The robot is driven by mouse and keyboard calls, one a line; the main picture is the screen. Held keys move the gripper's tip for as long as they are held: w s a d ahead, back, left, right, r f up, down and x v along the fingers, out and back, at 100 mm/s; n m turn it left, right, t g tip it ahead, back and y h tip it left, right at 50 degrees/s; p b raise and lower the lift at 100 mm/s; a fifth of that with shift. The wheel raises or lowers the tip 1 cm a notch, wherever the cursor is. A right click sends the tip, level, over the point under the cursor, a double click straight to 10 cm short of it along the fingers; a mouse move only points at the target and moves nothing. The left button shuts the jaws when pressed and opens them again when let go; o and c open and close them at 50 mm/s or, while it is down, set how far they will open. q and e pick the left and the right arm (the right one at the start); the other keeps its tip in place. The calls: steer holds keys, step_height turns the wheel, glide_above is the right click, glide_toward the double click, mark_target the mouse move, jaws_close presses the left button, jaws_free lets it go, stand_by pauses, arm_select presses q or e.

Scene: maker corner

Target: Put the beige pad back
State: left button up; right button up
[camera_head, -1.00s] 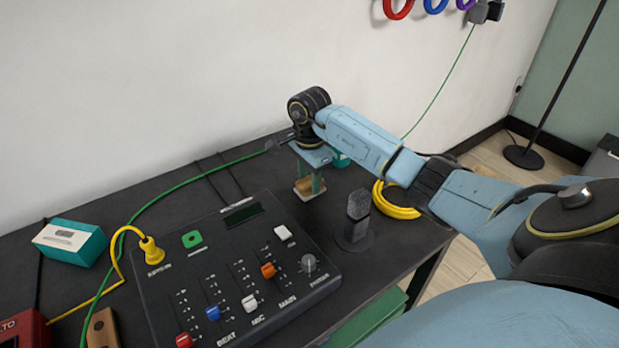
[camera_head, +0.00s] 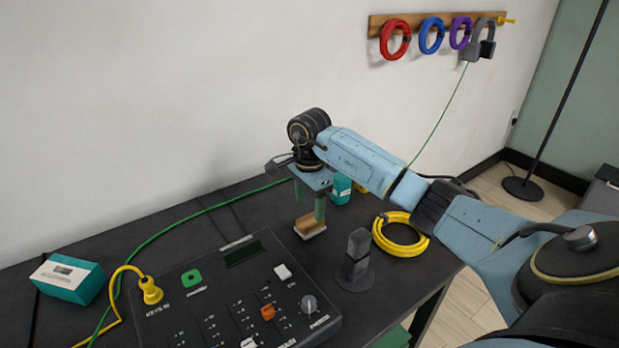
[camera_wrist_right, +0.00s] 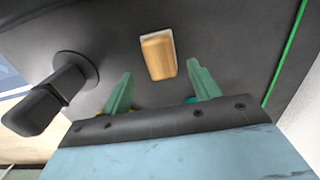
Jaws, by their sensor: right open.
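The block with a tan, wood-coloured body and a pale base (camera_head: 310,225) lies on the dark table just behind the mixer. It is the only beige thing I see, and I take it as the beige pad. My right gripper (camera_head: 308,202) is open, pointing down, with its green fingers above the block. In the right wrist view the block (camera_wrist_right: 158,55) lies beyond and between the two fingertips (camera_wrist_right: 160,69), with a gap on each side, so nothing is held. My left gripper is not in view.
The black mixer (camera_head: 225,290) fills the table front. A microphone (camera_head: 357,255) stands right of the block, beside a coiled yellow cable (camera_head: 400,238). A teal box (camera_head: 340,188) stands behind the gripper. Another teal box (camera_head: 68,279) is far left. A green cable (camera_head: 185,220) runs along the back.

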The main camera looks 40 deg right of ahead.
mark_target(309, 219)
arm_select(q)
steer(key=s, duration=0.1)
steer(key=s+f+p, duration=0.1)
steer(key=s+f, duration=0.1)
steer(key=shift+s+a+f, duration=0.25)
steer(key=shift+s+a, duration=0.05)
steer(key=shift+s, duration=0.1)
arm_select(e)
step_height(309, 219, up, 8)
steer(key=shift+f, duration=0.15)
